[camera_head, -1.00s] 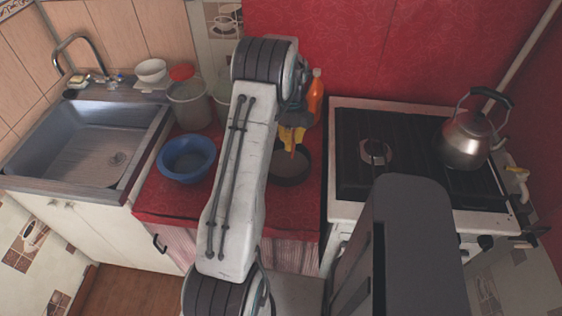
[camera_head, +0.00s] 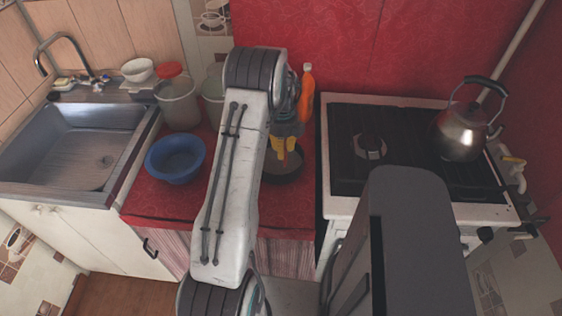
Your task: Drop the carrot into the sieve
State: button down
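The sieve (camera_head: 285,175) is a dark round vessel on the red counter, right of my arm; my arm hides its left part. My gripper (camera_head: 284,150), with yellow fingers, points down over the sieve. A thin orange-red piece, which looks like the carrot (camera_head: 286,158), shows between the fingertips, and they appear shut on it. It hangs over the sieve's opening; whether it touches the inside cannot be told.
A blue bowl (camera_head: 175,158) stands on the red counter (camera_head: 160,203) left of my arm. Jars (camera_head: 178,102) and an orange bottle (camera_head: 307,92) stand behind. The stove (camera_head: 400,150) with a kettle (camera_head: 461,131) is at right, the sink (camera_head: 75,145) at left.

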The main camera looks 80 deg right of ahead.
jog(key=shift+f, duration=0.1)
jog(key=c, duration=1.1)
grip_release()
notch_tip(320, 180, up, 12)
jog(key=shift+r, duration=0.1)
dwell(0.5)
